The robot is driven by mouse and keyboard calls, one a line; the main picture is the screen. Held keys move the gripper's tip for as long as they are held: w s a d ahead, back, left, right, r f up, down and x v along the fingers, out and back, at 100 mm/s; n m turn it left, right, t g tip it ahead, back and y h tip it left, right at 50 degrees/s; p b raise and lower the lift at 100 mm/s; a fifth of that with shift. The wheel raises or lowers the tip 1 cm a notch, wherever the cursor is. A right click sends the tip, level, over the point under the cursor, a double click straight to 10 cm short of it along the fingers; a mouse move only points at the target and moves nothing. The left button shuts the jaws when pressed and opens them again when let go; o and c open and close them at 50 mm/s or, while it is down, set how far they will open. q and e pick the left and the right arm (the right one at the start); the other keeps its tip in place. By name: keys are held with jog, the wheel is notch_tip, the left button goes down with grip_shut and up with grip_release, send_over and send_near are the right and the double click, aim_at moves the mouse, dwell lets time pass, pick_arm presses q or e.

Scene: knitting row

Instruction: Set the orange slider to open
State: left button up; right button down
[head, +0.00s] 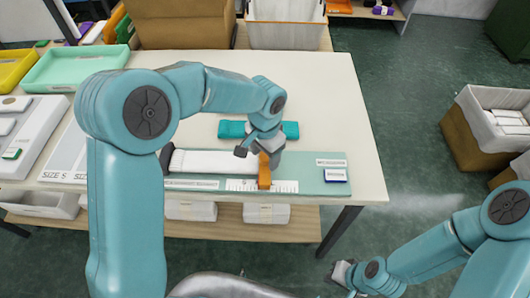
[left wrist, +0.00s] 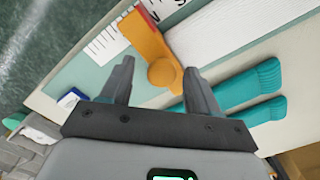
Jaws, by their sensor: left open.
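The orange slider (head: 264,172) sits across a white scale strip (head: 285,186) at the front of a pale green board (head: 312,182). The left wrist view shows it as an orange bar with a round knob (left wrist: 163,72). My left gripper (head: 258,150) is over the slider. In the left wrist view its two fingers (left wrist: 159,68) are apart, with the knob showing between their tips; contact cannot be told. My right gripper (head: 343,274) is low at the front right, away from the table, and its jaws are too small to read.
A white knit piece (head: 205,161) lies along the board, left of the slider. A teal folded knit (head: 232,129) lies behind. A small blue and white block (head: 335,175) is at the board's right end. The tabletop (head: 335,100) at the back right is clear.

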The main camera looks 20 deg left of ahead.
pick_arm(q)
jog(key=shift+w+f, duration=0.1)
jog(key=shift+w, duration=0.1)
jog(key=c, duration=0.5)
grip_shut()
jog(key=w+d, duration=0.1)
jog(key=d, duration=0.2)
jog(key=w+d, duration=0.1)
jog(key=d, duration=0.2)
jog(key=w+d, duration=0.1)
jog(key=d, duration=0.3)
jog(key=shift+o, duration=1.6)
grip_release()
jog(key=shift+o, duration=0.9)
jog(key=shift+d, duration=0.15)
